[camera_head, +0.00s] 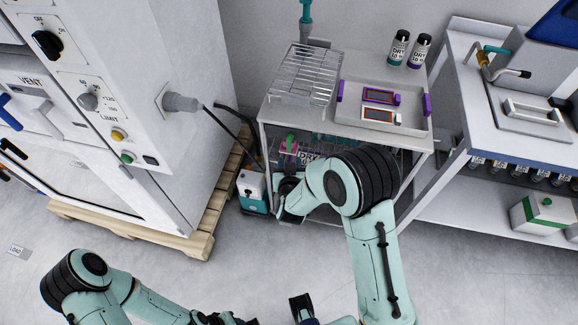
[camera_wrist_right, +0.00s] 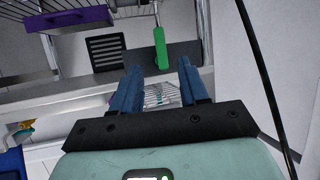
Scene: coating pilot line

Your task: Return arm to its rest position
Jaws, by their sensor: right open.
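My right arm (camera_head: 377,260) reaches up from the lower edge in the head view, bends at its elbow and points left in front of the wire-shelf cart. My right gripper (camera_head: 289,180) is low at the cart's front left; its fingers are hard to make out there. In the right wrist view the right gripper (camera_wrist_right: 158,88) has two blue fingers apart with nothing between them. A green handle (camera_wrist_right: 160,48) shows beyond the fingertips. My left arm (camera_head: 90,280) is folded at the lower left; its gripper is not clearly visible.
The cart carries a wire rack (camera_head: 306,75), a grey tray (camera_head: 350,115) with purple handles and two bottles labelled DRY (camera_head: 410,48). A white-and-teal unit (camera_head: 252,190) stands beside the cart. A cabinet (camera_head: 150,120) on a wooden pallet (camera_head: 190,240) is left, a bench (camera_head: 490,125) right.

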